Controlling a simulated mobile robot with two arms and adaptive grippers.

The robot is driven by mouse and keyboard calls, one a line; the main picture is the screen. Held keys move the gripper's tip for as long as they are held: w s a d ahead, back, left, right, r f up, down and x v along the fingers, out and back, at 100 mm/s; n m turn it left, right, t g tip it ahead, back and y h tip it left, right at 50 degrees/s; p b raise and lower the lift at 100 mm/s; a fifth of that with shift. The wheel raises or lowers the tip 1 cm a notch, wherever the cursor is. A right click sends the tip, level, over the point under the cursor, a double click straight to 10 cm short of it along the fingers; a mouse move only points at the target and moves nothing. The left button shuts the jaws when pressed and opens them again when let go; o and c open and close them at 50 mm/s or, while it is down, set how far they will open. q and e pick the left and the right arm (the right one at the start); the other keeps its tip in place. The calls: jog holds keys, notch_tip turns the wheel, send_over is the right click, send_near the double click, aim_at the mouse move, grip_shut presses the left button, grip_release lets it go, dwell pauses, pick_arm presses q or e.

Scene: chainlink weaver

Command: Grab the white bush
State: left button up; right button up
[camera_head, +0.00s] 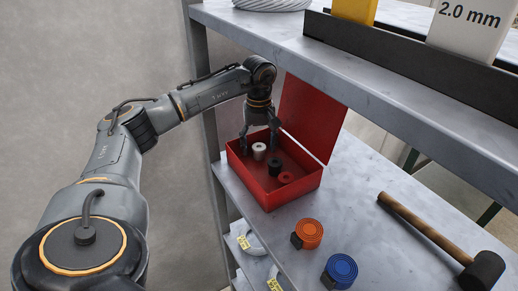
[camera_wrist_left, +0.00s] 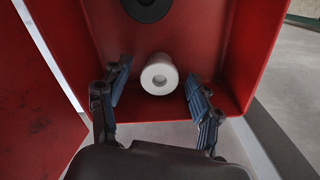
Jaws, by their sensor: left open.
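The white bush (camera_head: 259,151) is a short white cylinder with a hole, inside the red box (camera_head: 268,197) at its left part. In the left wrist view the white bush (camera_wrist_left: 159,77) lies ahead of and between the fingers, apart from both. My left gripper (camera_head: 259,141) is over the box, its fingers around the white bush's area. In the left wrist view the left gripper (camera_wrist_left: 158,96) is spread open and empty. My right gripper is in neither view.
A black bush (camera_head: 275,167) and a red bush (camera_head: 286,178) sit in the same box. Its open lid (camera_head: 312,118) stands behind. Orange (camera_head: 309,233) and blue (camera_head: 341,270) coils and a mallet (camera_head: 440,236) lie on the shelf; an upper shelf (camera_head: 375,75) overhangs.

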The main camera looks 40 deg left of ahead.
pick_arm(q)
jog(key=c, duration=1.2)
jog(key=shift+c, duration=0.2)
jog(key=shift+r, duration=0.15)
